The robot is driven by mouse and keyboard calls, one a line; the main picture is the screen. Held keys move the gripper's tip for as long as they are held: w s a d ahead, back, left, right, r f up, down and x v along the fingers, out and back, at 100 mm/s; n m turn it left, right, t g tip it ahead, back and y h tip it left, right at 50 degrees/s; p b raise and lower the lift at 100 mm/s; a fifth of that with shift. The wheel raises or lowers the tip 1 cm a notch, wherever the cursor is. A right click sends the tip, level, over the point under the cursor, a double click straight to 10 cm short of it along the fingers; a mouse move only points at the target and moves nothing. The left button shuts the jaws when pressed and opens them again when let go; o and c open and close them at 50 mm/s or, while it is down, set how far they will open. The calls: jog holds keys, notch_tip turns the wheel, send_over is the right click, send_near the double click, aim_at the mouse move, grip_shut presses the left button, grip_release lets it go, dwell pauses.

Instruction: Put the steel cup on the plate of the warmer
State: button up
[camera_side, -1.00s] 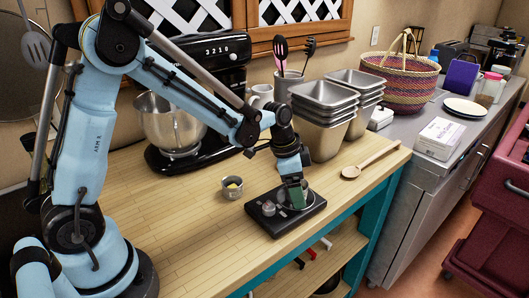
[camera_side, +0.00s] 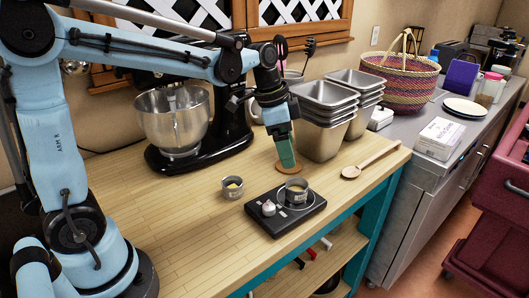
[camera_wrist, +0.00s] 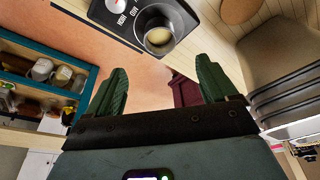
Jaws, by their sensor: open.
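The steel cup (camera_side: 296,191) stands upright on the round plate of the black warmer (camera_side: 283,223), with pale contents inside. In the wrist view the cup (camera_wrist: 159,39) also sits on the warmer (camera_wrist: 118,12), beyond my fingertips. My gripper (camera_side: 285,158) is above and behind the warmer, clear of the cup. In the wrist view its two green fingers are spread apart with nothing between them.
A small metal cup with yellow contents (camera_side: 232,188) stands left of the warmer. A round wooden disc (camera_side: 292,170) lies behind the warmer. Stacked steel pans (camera_side: 322,140) are close to my gripper's right. A wooden spoon (camera_side: 375,160) lies right. The counter's left front is clear.

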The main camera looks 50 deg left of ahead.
jog(key=s+n+t+y, duration=0.2)
jog(key=s+n+t, duration=0.2)
jog(key=s+n, duration=0.4)
jog(key=s+a, duration=0.1)
jog(key=s, duration=0.3)
jog(key=shift+f+t, duration=0.4)
dwell(0.7)
